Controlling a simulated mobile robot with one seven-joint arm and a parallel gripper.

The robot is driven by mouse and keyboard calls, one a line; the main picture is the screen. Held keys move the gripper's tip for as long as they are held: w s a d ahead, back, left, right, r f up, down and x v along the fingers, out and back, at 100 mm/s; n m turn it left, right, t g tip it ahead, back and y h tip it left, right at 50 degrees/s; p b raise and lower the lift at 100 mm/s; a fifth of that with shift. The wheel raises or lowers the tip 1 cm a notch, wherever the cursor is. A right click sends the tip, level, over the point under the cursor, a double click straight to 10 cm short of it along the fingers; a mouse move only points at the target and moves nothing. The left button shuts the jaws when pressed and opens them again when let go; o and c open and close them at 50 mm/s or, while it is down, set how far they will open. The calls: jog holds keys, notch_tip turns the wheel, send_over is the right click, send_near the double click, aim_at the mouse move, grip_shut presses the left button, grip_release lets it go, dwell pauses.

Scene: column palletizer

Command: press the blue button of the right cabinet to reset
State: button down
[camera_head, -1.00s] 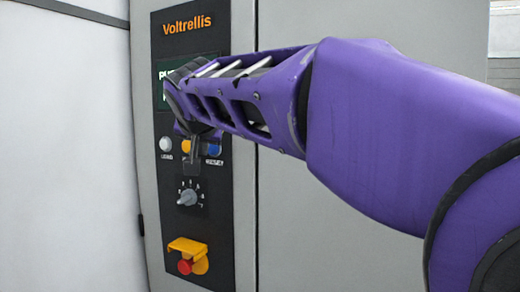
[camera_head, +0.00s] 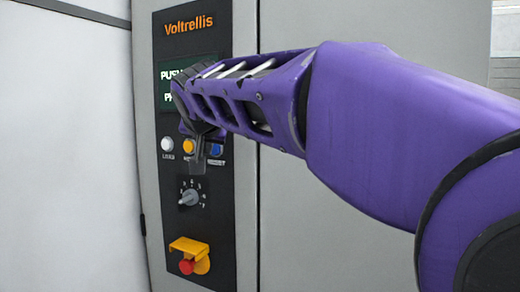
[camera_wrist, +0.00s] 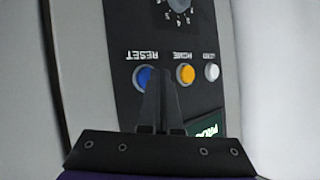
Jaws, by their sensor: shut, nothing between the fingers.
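The blue button (camera_head: 215,150) labelled RESET is the rightmost of the button row on the cabinet's black panel. It also shows in the wrist view (camera_wrist: 141,77), where the panel appears upside down. My gripper (camera_head: 198,172) is shut and empty, its dark fingertips pointing down just left of the blue button in the head view. In the wrist view my gripper (camera_wrist: 161,76) overlaps the right edge of the blue button. The button's face is mostly visible. I cannot tell whether the tips touch the panel.
A yellow button (camera_head: 188,146) and a white button (camera_head: 167,144) sit to the left. Below are a rotary knob (camera_head: 189,198) and a red emergency button (camera_head: 187,267) under a yellow guard (camera_head: 188,246). A screen (camera_head: 168,86) above is partly hidden by my arm.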

jog(key=shift+w+d, duration=0.15)
jog(key=shift+w, duration=0.2)
dwell(0.4)
jog(key=shift+s, duration=0.1)
jog(key=shift+s+a+b, duration=0.3)
jog(key=shift+s+b, duration=0.2)
jog(key=shift+s, duration=0.15)
jog(key=s+b, duration=0.1)
jog(key=s+a+b, duration=0.1)
jog(key=s, duration=0.1)
jog(key=s+a, duration=0.1)
jog(key=shift+s+b, duration=0.35)
jog(key=shift+b, duration=0.05)
jog(key=shift+w+d+r, duration=0.1)
dwell(0.6)
